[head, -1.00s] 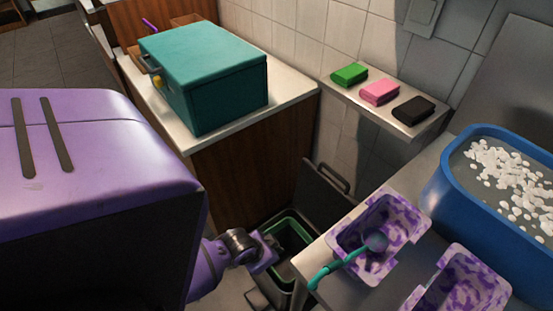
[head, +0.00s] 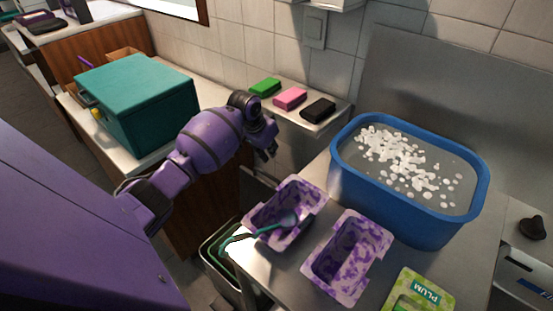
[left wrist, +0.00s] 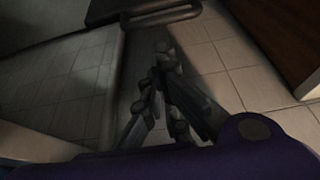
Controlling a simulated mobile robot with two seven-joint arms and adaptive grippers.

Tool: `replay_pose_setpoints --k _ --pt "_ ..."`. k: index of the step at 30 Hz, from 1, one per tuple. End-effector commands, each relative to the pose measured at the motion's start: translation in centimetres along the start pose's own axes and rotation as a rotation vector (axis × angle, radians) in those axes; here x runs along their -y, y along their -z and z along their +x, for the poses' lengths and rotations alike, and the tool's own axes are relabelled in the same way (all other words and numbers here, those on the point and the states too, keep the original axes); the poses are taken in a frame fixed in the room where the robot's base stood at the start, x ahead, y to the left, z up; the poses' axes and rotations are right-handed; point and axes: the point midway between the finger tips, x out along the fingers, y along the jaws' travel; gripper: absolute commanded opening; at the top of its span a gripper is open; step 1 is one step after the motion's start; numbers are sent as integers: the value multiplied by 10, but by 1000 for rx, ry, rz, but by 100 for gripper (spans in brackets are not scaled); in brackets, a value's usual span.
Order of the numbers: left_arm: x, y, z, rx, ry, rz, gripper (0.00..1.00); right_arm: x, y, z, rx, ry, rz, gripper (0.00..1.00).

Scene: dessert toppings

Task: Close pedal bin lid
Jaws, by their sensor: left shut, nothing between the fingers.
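The pedal bin (head: 215,262) stands on the floor left of the steel counter in the head view. Its green-rimmed mouth shows, so it is open, though the counter and a purple tub hide part of it. Its dark lid (head: 256,182) stands raised at the back of the bin, mostly hidden behind my arm and the tub. My left gripper (head: 270,150) is shut and empty, above the raised lid near the wall shelf. In the left wrist view the shut fingers (left wrist: 160,100) point down towards the floor, and a dark bar like the lid's handle (left wrist: 162,13) lies beyond them.
Two purple tubs (head: 378,238) stand on the steel counter (head: 290,278), one with a teal scoop (head: 262,231). A blue basin (head: 450,225) of white pieces is behind. A teal box (head: 135,90) stands on the left cabinet. Sponges (head: 290,98) lie on the wall shelf.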

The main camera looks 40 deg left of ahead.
Motion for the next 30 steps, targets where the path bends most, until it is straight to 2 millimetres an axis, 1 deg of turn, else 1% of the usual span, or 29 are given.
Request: replay_pose_setpoints --k 1,6,9,13,15,19,30 --pt "-1 -2 12 4 -2 -1 0 0 -4 1 6 1 0 100" --pt "-1 -3 44 5 -2 -2 0 2 -12 4 18 2 -1 100" --pt "-2 -3 62 3 -2 -2 0 2 -16 5 24 2 -3 100" --pt "-1 -2 79 2 0 -1 0 2 -18 7 26 2 -4 100" --pt "-1 -2 84 3 1 0 0 2 -18 8 24 2 -5 100" --pt "-1 -2 90 1 1 1 0 2 -14 9 18 2 -6 100" --pt "0 -2 89 -2 1 1 0 1 -10 8 11 1 -6 100"
